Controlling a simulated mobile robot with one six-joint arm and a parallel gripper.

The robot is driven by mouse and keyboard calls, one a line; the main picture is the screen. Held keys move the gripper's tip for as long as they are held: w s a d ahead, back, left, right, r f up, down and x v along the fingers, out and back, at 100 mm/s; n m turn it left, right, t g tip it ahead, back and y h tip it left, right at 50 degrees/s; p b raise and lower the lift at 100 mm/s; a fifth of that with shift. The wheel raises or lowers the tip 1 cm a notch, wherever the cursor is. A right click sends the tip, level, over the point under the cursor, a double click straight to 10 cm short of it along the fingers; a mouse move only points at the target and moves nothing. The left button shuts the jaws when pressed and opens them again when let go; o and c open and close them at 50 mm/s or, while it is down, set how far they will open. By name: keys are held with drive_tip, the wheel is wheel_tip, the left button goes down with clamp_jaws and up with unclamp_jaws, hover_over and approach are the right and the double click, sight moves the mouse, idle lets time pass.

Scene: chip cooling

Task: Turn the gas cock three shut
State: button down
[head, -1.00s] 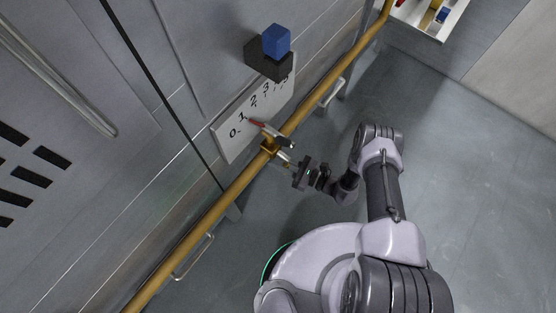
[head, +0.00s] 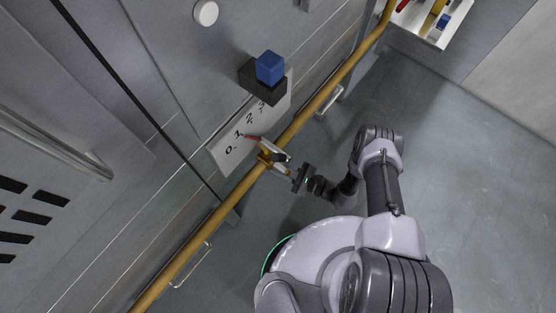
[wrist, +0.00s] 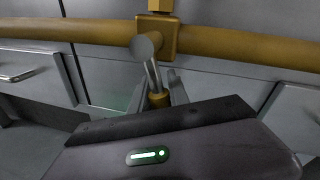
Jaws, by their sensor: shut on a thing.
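A gas cock (head: 264,157) with a brass-yellow body sits on the long yellow pipe (head: 222,205). It also shows at the top of the wrist view (wrist: 157,38). Its grey handle (wrist: 150,62) reaches towards me, and its red-tipped pointer (head: 254,137) lies close to the 1 on the white number plate (head: 228,155). My gripper (head: 284,171) is at the cock from the right. In the wrist view its fingers (wrist: 159,92) are either side of the handle's lower part, shut on it. The exact contact is partly hidden by the gripper body.
A dark box with a blue block (head: 269,67) stands above the plate. Cabinet handles (head: 330,101) stick out below the pipe. A white tray (head: 407,22) with several items is at the top right. The grey floor on the right is clear.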

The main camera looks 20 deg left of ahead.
drive_tip(key=shift+w+d+r+n+h+p, duration=0.2)
drive_tip(key=shift+w+n+p, duration=0.2)
drive_tip(key=shift+n, duration=0.45)
drive_tip(key=shift+w+d+r+n+h+p, duration=0.2)
drive_tip(key=shift+w+n+p, duration=0.25)
drive_tip(key=shift+n, duration=0.35)
drive_tip(key=shift+w+d+r+n+h+p, duration=0.1)
drive_tip(key=shift+w+r+n+p, duration=0.15)
drive_tip(key=shift+n+p, duration=0.45)
drive_tip(key=shift+t, duration=0.3)
drive_tip(key=c, duration=1.3)
unclamp_jaws()
drive_tip(key=shift+o, duration=0.2)
drive_tip(key=shift+w, duration=0.1)
